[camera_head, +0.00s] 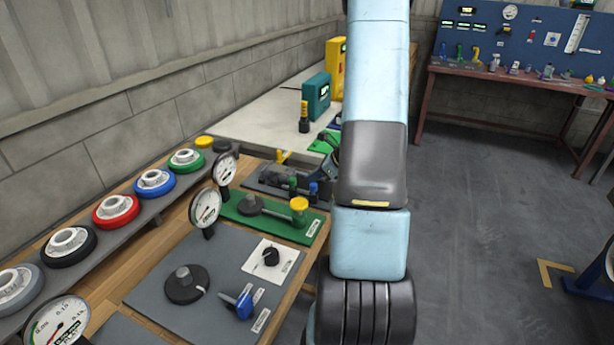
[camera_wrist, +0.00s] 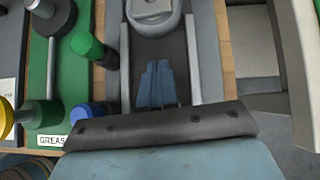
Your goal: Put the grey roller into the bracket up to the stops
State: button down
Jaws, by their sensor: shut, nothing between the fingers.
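In the wrist view my gripper (camera_wrist: 157,66) has its two blue fingers together and empty, above the dark floor of a channel. Grey rails (camera_wrist: 195,60) flank this channel, which looks like the bracket. A light grey rounded piece with a raised oval hub (camera_wrist: 152,8) lies at the channel's far end, cut by the picture's top edge. It may be the grey roller; how it sits against the stops cannot be told. The fingertips are apart from it in the picture.
Black (camera_head: 68,245), red (camera_head: 116,210), blue (camera_head: 154,182) and green (camera_head: 186,160) wheels line the rack. A green board (camera_head: 275,222) adjoins the channel fixture. A green-capped post (camera_wrist: 88,45) and a blue knob (camera_wrist: 90,110) stand left of the channel.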

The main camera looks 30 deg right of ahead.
jog(key=v, duration=1)
jog(key=shift+s, duration=0.15)
jog(key=s+a+r+n+g, duration=0.2)
jog(key=a+r+n, duration=0.55)
jog(key=a, duration=0.25)
jog(key=s+a+r+n+g, duration=0.1)
jog(key=s+a+r+n, duration=0.2)
jog(key=a+r+n, duration=0.5)
jog(key=s+a+r+n+h, duration=0.2)
jog(key=s+a+r+n, duration=0.2)
jog(key=s+a+n, duration=0.1)
jog(key=s+a+r+n+t+h, duration=0.1)
jog(key=s+a+r+n+h, duration=0.2)
jog(key=s+n, duration=0.5)
notch_tip(320, 180, up, 2)
jog(key=shift+s+a+r+t+h, duration=0.1)
jog(key=shift+s+a+t+h, duration=0.15)
jog(key=shift+a, duration=0.6)
